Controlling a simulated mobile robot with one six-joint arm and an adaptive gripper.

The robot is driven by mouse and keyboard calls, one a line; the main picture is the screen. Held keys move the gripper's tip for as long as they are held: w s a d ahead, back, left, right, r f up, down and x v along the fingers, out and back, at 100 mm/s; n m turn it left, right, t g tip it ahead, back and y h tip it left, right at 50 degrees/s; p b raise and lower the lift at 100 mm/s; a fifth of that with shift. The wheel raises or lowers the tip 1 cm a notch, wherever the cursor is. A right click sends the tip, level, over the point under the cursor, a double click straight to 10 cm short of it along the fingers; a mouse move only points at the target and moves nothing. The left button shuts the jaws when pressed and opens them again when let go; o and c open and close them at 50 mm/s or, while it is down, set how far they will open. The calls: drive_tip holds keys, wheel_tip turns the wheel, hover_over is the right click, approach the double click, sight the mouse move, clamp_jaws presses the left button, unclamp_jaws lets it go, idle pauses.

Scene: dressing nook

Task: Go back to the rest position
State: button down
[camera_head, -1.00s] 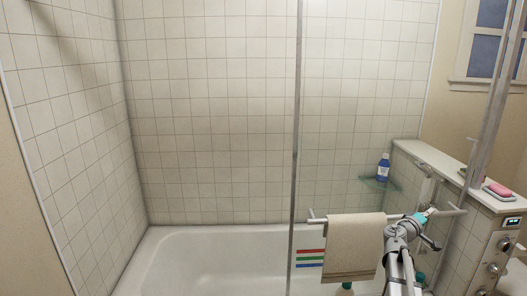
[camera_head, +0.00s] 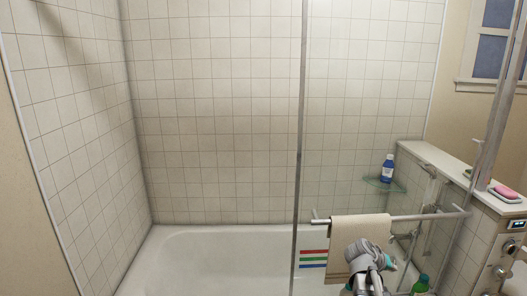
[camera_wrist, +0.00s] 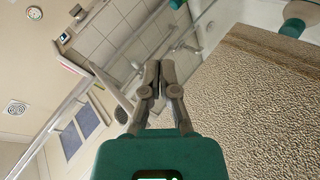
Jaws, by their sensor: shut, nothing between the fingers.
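My gripper is at the end of my grey arm, low in front of the towel in the head view. In the wrist view my gripper (camera_wrist: 157,76) points away from the camera with its two dark fingers together and nothing between them. The beige towel (camera_head: 343,227) hangs over the towel bar (camera_head: 428,217), and my arm hides part of its lower half. In the wrist view the towel (camera_wrist: 270,95) fills the right side, beside the gripper. I cannot tell whether the gripper touches it.
A glass panel with a metal post (camera_head: 299,150) stands before the white bathtub (camera_head: 205,255). A blue bottle (camera_head: 387,172) stands on a glass corner shelf (camera_head: 374,185). A green bottle (camera_head: 421,284) is low at right. Pink soap (camera_head: 506,191) lies on the ledge.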

drive_tip(key=s+a+f+n+g+y, duration=0.1)
drive_tip(key=s+a+f+y, duration=0.1)
drive_tip(key=a, duration=0.6)
drive_tip(key=s+a+f+g+y, duration=0.1)
drive_tip(key=s+a+f+y, duration=0.1)
drive_tip(key=s+a+y, duration=0.2)
drive_tip(key=s+a+f+n+g+y, duration=0.1)
drive_tip(key=s+a+f+y, duration=0.2)
drive_tip(key=a, duration=0.9)
drive_tip(key=s+y, duration=0.1)
drive_tip(key=s, duration=0.2)
drive_tip(key=shift+n+g, duration=0.3)
drive_tip(key=shift+f, duration=0.1)
